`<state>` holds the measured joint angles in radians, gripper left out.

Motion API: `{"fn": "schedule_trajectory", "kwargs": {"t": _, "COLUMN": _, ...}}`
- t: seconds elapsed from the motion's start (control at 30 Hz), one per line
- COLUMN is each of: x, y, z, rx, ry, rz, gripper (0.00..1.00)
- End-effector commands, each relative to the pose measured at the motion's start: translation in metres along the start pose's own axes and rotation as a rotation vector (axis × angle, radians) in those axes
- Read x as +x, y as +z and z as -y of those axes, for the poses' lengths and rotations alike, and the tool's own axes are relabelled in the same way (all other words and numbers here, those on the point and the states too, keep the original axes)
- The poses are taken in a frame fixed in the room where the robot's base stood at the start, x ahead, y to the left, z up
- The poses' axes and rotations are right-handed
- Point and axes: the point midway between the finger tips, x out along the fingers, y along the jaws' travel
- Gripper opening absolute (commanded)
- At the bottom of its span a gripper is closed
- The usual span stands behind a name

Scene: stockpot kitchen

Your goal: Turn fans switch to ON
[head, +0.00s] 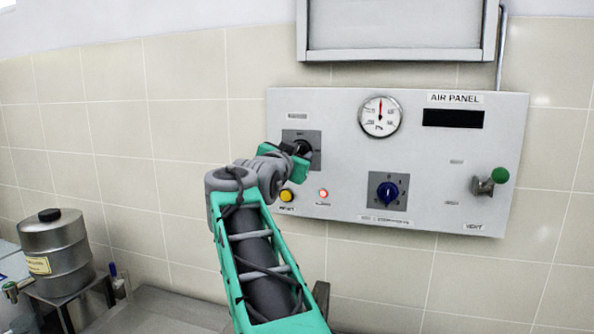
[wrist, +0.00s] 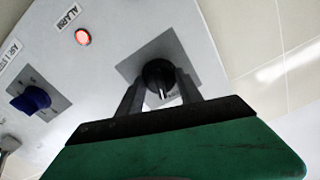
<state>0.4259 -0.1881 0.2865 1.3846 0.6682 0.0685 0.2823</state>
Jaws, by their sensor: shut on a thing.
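The air panel (head: 420,160) is a light grey box on the tiled wall. At its upper left is a black rotary switch (head: 301,145) on a grey square plate, mostly covered by my gripper (head: 298,154). I take this as the fans switch; its label is too small to read. In the wrist view, the two dark fingers of my gripper (wrist: 160,84) are shut on the sides of the black knob (wrist: 157,72). A white mark shows on the knob's near edge. Which position it points to cannot be told.
A blue rotary switch (head: 388,190) is at the lower middle. A yellow button (head: 287,195) and lit red alarm lamp (head: 323,193) are below my gripper. A green-knobbed valve (head: 490,181) projects at right. A metal urn (head: 58,252) stands at lower left.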

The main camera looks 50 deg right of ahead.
Motion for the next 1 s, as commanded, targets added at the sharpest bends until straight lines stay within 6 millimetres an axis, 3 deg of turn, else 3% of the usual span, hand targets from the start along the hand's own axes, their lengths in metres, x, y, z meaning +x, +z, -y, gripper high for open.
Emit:
{"fn": "schedule_trajectory", "kwargs": {"t": 0.03, "x": 0.0001, "y": 0.0086, "z": -0.0031, "rx": 0.043, "ry": 0.000, "rz": -0.002, "gripper": 0.02}}
{"fn": "schedule_trajectory", "kwargs": {"t": 1.0, "x": 0.0003, "y": 0.0032, "z": -0.0012, "rx": 0.954, "ry": 0.001, "rz": 0.000, "gripper": 0.02}}
